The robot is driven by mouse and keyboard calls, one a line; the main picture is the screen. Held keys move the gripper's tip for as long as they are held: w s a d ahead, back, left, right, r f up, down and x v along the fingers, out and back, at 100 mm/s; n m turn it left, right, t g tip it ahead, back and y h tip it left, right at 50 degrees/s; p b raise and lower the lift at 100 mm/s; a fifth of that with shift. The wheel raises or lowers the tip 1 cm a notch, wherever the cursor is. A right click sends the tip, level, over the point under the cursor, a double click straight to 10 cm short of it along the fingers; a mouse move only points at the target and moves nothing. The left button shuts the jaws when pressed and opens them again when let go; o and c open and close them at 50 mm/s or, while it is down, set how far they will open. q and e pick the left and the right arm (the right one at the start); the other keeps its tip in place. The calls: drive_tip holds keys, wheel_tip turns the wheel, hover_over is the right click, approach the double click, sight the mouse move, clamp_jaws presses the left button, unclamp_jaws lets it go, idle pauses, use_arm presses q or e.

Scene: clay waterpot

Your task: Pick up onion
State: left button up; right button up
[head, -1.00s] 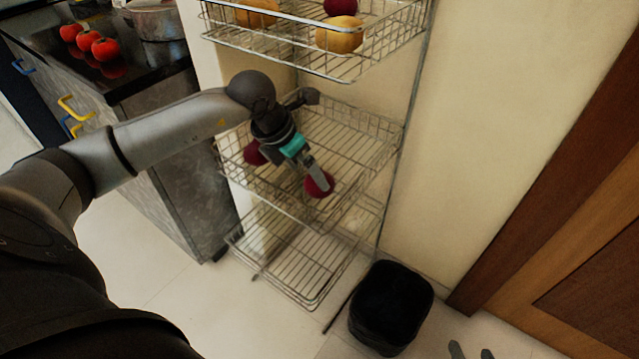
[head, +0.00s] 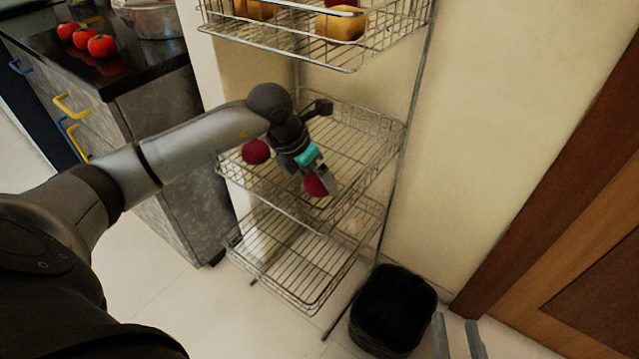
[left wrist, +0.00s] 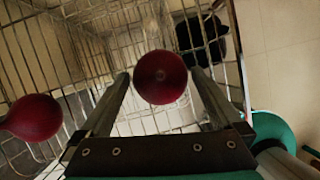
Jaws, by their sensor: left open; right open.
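A dark red onion (head: 313,186) lies in the middle wire basket, near its front edge. A second dark red round one (head: 256,151) lies further left in the same basket. My left gripper (head: 327,187) is over the front onion and partly hides it. In the left wrist view this onion (left wrist: 160,77) shows between the tips of the two open fingers, with a gap beside each finger. The other red one (left wrist: 33,118) is at the left there, outside the fingers. My right gripper (head: 458,338) is open and empty at the bottom right.
The wire rack's upper basket (head: 350,62) holds yellowish produce above my left gripper. The lower basket (head: 300,270) looks empty. A black bin (head: 393,310) stands on the floor to the right. Red tomatoes (head: 102,46) lie on the dark counter at left.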

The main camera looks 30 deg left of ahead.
idle(0.3)
use_arm(q)
drive_tip(key=c, duration=1.3)
